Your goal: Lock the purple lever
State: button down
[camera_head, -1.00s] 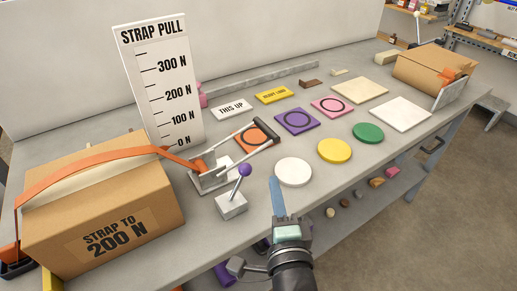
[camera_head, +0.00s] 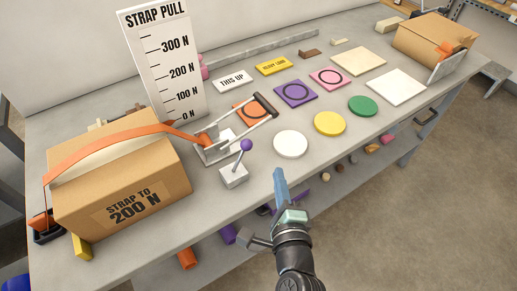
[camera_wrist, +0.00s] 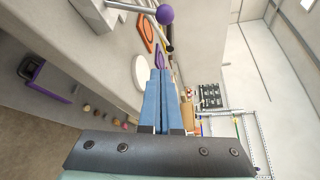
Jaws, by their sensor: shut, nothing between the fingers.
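The purple lever (camera_head: 246,145) is a purple ball on a thin rod, rising tilted from a small grey block (camera_head: 234,176) on the bench. In the wrist view its purple ball (camera_wrist: 165,14) shows at the top, with the rod running left to the grey block. My gripper (camera_head: 279,174) is to the right of the lever and nearer the bench's front edge, apart from it. Its blue fingers (camera_wrist: 157,82) are together and hold nothing.
A strapped cardboard box (camera_head: 120,185) stands at left, its orange strap running to a metal ratchet (camera_head: 222,150) just behind the lever. A force scale board (camera_head: 165,62) stands behind. A white disc (camera_head: 290,144) lies right of the lever. Bench (camera_head: 205,215) in front is clear.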

aim_at(240, 157)
jog(key=w, duration=0.3)
jog(key=w+f, duration=0.1)
jog(key=w, duration=0.5)
jog(key=shift+a+f, duration=0.2)
jog(key=shift+a, duration=0.05)
jog(key=a+p, duration=0.1)
jog(key=p, duration=0.1)
jog(key=a+r+p, duration=0.1)
jog(key=shift+s+a+r, duration=0.1)
jog(key=shift+s+a, duration=0.2)
jog(key=shift+s+a+p, duration=0.15)
jog(key=shift+a+p, duration=0.15)
jog(key=shift+a, duration=0.15)
jog(key=shift+a+r, duration=0.1)
jog(key=shift+a, duration=0.05)
jog(key=shift+s+a+r+n+p, duration=0.1)
jog(key=shift+s+n+p, duration=0.05)
jog(key=shift+n+p, duration=0.2)
